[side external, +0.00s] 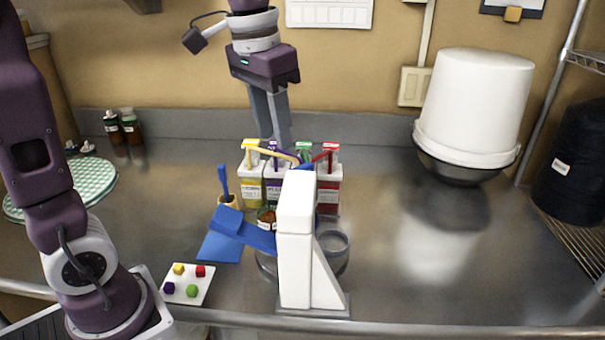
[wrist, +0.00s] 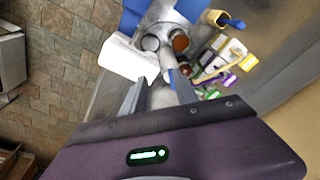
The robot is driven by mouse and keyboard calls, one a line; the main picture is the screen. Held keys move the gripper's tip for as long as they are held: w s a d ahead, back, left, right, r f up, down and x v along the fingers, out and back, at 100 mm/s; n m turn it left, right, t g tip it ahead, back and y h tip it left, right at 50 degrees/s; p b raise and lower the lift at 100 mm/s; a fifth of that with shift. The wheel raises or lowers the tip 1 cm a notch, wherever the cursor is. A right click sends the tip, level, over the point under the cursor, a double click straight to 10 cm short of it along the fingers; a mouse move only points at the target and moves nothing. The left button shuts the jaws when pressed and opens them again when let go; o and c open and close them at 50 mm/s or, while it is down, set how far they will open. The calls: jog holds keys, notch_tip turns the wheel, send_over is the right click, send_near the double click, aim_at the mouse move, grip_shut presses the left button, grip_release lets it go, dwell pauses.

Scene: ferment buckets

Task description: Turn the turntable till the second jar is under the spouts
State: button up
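Four pump bottles stand in a row at the middle of the counter, with yellow (side external: 251,186), purple, green and red (side external: 329,187) spouts. In front of them the turntable is mostly hidden by a white stand (side external: 297,245). A glass jar (side external: 334,252) shows right of the stand, and a jar with orange-brown contents (side external: 267,219) shows left of it. In the wrist view the clear jar (wrist: 150,43) and the brown-filled jar (wrist: 181,42) sit side by side. My gripper (side external: 274,138) points down behind the bottles, its fingers apart. Its tips (wrist: 162,82) show nothing clearly held.
A blue chute-like piece (side external: 240,229) extends left from the stand. A small white tray (side external: 188,285) holds coloured cubes at the front left. The counter between bottles and bucket is clear.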

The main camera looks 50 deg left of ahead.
jog(key=g, duration=0.2)
send_over(302, 166)
notch_tip(302, 166, down, 3)
jog(key=shift+s, duration=0.1)
notch_tip(302, 166, down, 7)
grip_shut()
dwell(1.0)
